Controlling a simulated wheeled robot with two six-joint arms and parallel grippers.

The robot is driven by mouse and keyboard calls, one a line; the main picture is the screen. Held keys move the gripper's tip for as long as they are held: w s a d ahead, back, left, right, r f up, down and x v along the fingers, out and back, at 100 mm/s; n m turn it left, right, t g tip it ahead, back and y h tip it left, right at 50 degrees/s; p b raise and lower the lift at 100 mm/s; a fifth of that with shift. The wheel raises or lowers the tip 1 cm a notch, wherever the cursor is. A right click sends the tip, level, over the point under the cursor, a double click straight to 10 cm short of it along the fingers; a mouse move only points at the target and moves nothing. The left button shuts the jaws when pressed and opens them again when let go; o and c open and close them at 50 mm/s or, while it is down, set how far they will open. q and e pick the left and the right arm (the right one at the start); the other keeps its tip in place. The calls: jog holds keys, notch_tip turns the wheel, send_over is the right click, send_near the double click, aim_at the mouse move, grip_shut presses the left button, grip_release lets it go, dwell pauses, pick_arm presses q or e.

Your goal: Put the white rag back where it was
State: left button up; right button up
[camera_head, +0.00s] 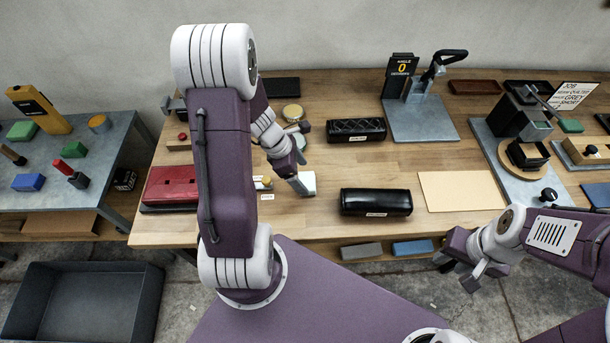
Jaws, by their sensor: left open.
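A small white piece (308,182), which looks like the white rag, lies on the wooden table (330,228) left of the smooth black padded roll. My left gripper (298,178) is open, pointing down right at the white piece's left side and covering part of it. I cannot tell whether they touch. My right gripper (462,272) is in front of the table's front edge, at the lower right, away from the white piece. Its jaw opening is unclear.
A smooth black roll (376,202) and a quilted black roll (357,130) lie right of my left gripper. A red case (170,187) is at the left. A beige mat (460,191) lies right of centre. A dark bin (85,300) stands on the floor.

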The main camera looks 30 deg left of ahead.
pick_arm(q)
jog(key=p+v, duration=0.2)
jog(key=v, duration=0.7)
jog(key=s+d+m+y, duration=0.2)
jog(key=d+m, duration=0.2)
jog(key=m, duration=0.8)
jog(key=s+d+m+g+y, duration=0.1)
jog(key=s+d+m, duration=0.2)
jog(key=m, duration=0.9)
jog(key=shift+s+d+y, duration=0.35)
jog(key=shift+d+y, duration=0.05)
jog(key=shift+d, duration=0.85)
